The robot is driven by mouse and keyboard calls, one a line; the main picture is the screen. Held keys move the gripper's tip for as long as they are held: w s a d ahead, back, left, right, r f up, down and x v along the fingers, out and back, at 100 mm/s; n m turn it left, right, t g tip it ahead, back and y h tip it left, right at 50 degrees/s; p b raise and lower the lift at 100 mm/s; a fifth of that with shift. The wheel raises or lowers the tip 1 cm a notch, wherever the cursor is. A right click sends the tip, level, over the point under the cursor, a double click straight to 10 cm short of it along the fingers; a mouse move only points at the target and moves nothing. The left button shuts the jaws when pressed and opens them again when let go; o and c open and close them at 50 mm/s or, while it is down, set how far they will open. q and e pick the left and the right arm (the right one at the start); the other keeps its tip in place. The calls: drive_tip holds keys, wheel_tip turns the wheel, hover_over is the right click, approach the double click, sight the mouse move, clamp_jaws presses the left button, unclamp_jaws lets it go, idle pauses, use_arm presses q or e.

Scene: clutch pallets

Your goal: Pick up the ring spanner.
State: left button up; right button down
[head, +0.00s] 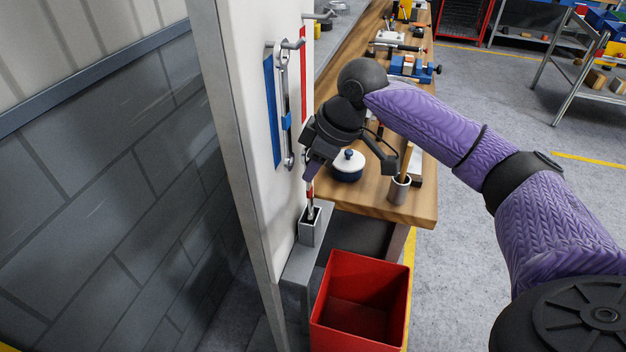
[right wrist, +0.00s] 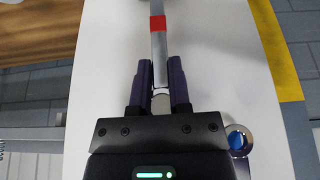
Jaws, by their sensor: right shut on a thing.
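My right gripper (head: 308,172) is shut on a metal spanner with a red band (head: 311,189), below the hanging tools. In the right wrist view my gripper's dark fingers (right wrist: 160,75) close on both sides of its flat shaft, with the red band (right wrist: 157,22) beyond the fingertips. The spanner's lower end reaches down to a grey square holder (head: 309,230); I cannot tell how deep it sits. Its end shape is not clear. A second spanner with a blue band (head: 286,122) hangs on a hook beside a blue strip (head: 271,110). My left gripper is out of view.
The white panel (head: 240,90) stands close on the left. A red bin (head: 362,300) is on the floor below. The wooden bench (head: 390,207) holds a round pot (head: 348,168), a metal cup (head: 398,190) and a blue vise (head: 410,68). Open floor is on the right.

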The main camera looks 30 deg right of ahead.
wheel_tip(320, 180, up, 7)
drive_tip(key=p, duration=0.1)
use_arm(q)
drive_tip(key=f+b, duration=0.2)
drive_tip(key=b, duration=0.1)
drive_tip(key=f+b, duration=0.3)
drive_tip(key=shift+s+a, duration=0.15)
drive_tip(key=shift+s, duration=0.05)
use_arm(e)
drive_tip(key=s+d, duration=1.2)
drive_tip(key=s, duration=0.3)
drive_tip(key=shift+d+f, duration=0.35)
drive_tip(key=shift+f, duration=0.1)
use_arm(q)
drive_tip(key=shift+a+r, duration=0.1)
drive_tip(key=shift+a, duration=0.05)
